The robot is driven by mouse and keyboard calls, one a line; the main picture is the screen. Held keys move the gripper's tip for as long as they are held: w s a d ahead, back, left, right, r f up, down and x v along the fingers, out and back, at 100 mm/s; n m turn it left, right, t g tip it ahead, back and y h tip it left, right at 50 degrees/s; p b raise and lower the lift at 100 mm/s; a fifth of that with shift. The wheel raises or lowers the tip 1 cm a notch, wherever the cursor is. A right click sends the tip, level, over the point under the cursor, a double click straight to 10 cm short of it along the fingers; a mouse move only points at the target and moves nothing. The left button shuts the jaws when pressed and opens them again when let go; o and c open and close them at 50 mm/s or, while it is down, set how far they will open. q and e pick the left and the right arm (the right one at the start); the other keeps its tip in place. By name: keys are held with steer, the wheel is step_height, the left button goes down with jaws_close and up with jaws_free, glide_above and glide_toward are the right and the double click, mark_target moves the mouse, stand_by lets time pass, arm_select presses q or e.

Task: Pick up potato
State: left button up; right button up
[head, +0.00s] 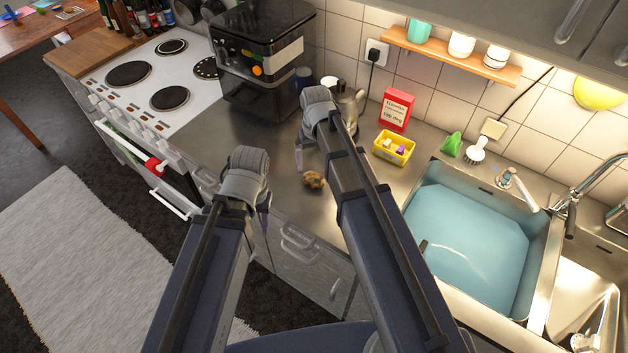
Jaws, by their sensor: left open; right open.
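A small brown potato (314,180) lies on the steel counter (284,196), between my two arms. My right gripper (298,158) is over the counter, a little behind and to the left of the potato, apart from it. It is open and appears empty. My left gripper (264,202) is at the counter's front edge, left of and nearer than the potato. It is open, and its fingers are mostly hidden behind its wrist. Neither gripper visibly touches the potato.
A black coffee machine (262,60) and metal kettle (346,104) stand behind. A yellow tub (395,148) and red box (397,109) are to the right, beside the water-filled sink (470,245). The white cooker (150,80) is left. Bare counter surrounds the potato.

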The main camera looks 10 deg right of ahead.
mark_target(314, 176)
steer(key=shift+a+f+b, duration=0.2)
steer(key=shift+f+b, duration=3.3)
steer(key=shift+f, duration=0.3)
steer(key=shift+r, duration=0.1)
steer(key=shift+c, duration=0.2)
steer(key=c, duration=1.3)
